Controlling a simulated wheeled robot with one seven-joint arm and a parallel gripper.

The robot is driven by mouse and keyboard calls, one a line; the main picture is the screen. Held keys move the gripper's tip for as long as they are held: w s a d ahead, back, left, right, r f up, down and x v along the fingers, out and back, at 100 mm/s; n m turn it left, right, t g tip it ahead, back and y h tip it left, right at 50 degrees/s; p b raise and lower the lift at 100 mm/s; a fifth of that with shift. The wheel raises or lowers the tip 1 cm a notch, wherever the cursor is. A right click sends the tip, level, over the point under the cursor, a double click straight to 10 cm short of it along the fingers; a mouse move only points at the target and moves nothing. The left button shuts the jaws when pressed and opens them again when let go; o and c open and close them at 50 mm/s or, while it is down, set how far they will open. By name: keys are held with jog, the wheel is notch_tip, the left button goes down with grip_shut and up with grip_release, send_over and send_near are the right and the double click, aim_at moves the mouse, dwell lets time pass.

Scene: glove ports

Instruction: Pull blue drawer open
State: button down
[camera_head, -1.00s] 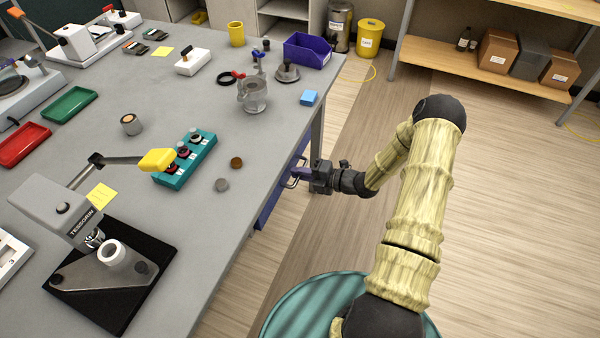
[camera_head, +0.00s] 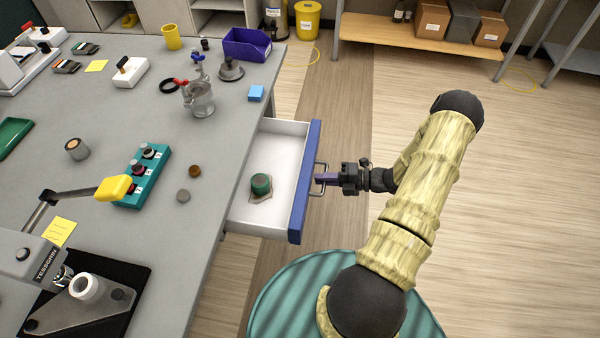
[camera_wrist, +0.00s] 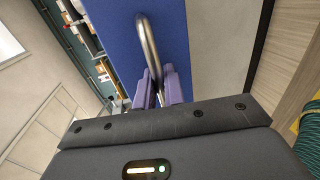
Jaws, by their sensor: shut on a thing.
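The blue drawer (camera_head: 305,180) stands pulled out from under the grey table's right side, with a blue front and a white inside. Its metal bar handle (camera_head: 319,178) is on the outer face of the front. My gripper (camera_head: 325,179) is shut on the handle. In the wrist view the blue front (camera_wrist: 205,40) fills the upper middle, and the curved handle (camera_wrist: 149,45) runs down between the two purple fingers of my gripper (camera_wrist: 160,88). A green round object (camera_head: 261,184) on a small tan base lies inside the drawer.
The wooden floor (camera_head: 480,190) to the right is clear. A low shelf with boxes (camera_head: 400,38) stands at the back.

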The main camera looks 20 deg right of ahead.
jog(key=f+v, duration=0.1)
jog(key=v, duration=0.6)
jog(key=shift+f, duration=0.4)
jog(key=shift+s, duration=0.15)
jog(key=c, duration=1.5)
grip_release()
jog(key=shift+c, duration=0.2)
jog(key=shift+d+r, duration=0.1)
jog(key=b+v, duration=0.3)
jog(key=v, duration=1.4)
